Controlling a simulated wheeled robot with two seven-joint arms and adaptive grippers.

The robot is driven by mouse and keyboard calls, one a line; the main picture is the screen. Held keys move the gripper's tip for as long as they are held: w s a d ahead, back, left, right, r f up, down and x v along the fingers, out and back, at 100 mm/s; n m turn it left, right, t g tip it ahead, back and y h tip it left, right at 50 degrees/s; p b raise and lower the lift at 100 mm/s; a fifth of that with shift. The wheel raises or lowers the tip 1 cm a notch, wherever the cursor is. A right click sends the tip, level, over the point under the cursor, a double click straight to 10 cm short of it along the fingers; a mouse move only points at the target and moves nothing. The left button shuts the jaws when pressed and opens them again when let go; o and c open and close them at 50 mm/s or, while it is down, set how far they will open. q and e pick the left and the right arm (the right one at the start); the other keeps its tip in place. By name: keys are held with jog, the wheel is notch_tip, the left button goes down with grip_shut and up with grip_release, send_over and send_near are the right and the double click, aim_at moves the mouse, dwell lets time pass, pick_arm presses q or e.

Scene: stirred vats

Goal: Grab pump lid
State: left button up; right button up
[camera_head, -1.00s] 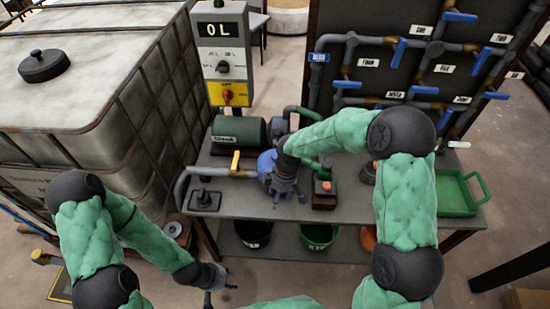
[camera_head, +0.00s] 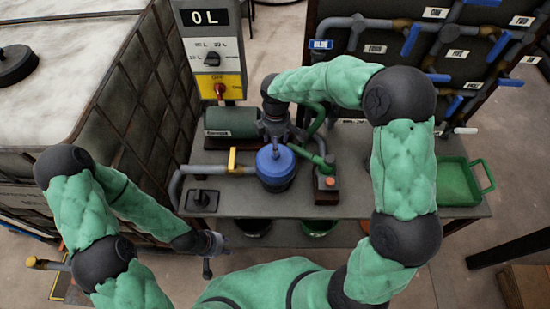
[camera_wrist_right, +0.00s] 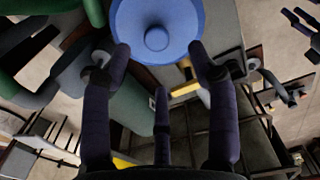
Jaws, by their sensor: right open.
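The blue pump lid (camera_head: 272,158) with a round central knob sits on top of the blue pump on the bench. It also shows at the top of the right wrist view (camera_wrist_right: 157,15). My right gripper (camera_head: 275,132) is just behind the lid in the head view. In the right wrist view its fingers (camera_wrist_right: 162,68) are spread and empty, with their tips near the lid's lower edge; whether they touch it I cannot tell. My left gripper (camera_head: 213,256) is at the lower left, in front of the bench and away from the lid, with fingers apart and nothing visible between them.
A grey pipe with a yellow valve handle (camera_head: 232,158) joins the pump from the left. A green pipe and a small box with an orange button (camera_head: 329,182) stand right of it. A green tray (camera_head: 457,186) is at the bench's right end. A control box (camera_head: 210,55) stands behind.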

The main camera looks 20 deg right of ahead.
aim_at(275, 160)
notch_tip(275, 160, down, 3)
jog(key=shift+w+f, duration=0.1)
jog(key=shift+w, duration=0.05)
notch_tip(275, 160, down, 5)
jog(key=shift+w+b, duration=0.1)
jog(key=shift+b, duration=0.85)
grip_shut()
